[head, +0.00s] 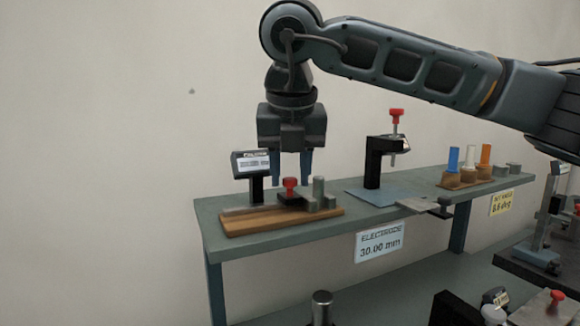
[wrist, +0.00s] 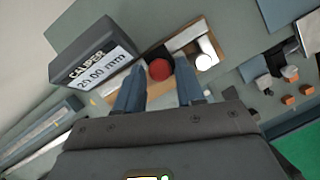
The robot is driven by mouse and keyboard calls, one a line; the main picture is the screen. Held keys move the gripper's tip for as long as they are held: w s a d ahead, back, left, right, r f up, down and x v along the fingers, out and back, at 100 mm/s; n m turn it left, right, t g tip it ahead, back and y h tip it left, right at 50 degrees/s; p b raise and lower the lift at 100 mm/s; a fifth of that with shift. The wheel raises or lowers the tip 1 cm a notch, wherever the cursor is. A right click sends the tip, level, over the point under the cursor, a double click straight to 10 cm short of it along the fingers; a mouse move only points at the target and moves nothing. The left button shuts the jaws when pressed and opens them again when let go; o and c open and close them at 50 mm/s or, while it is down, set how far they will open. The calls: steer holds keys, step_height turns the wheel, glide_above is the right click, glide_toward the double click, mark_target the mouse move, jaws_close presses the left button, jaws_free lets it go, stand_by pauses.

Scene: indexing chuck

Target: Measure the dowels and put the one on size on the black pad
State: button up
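The caliper sits on a wooden board (head: 240,222), with a tilted display (head: 252,161) and a red knob (head: 290,185). In the wrist view the display (wrist: 100,70) reads in mm, its first digits unclear. A grey upright dowel (head: 319,190) stands at the right end of the caliper; its pale round top shows in the wrist view (wrist: 205,62). I cannot tell whether the jaws touch it. My gripper (head: 291,181) is open and empty, pointing down, its fingers either side of the red knob (wrist: 159,69) as seen. No black pad is clearly identifiable.
A wooden rack (head: 452,182) holds blue, yellow-white and orange cylinders at the right. A label (head: 380,246) on the shelf edge reads "ELECTRODE 30.00 mm". More fixtures stand at the lower right.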

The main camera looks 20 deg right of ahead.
jaws_close()
stand_by(0.3)
stand_by(0.3)
steer(key=shift+a+f+b, duration=0.2)
steer(key=shift+a+b, duration=0.4)
steer(key=shift+b, duration=0.2)
steer(key=shift+a+r+b, duration=0.1)
steer(key=shift+a+b, duration=0.4)
steer(key=shift+a, duration=0.15)
steer(key=shift+r, duration=0.1)
jaws_free()
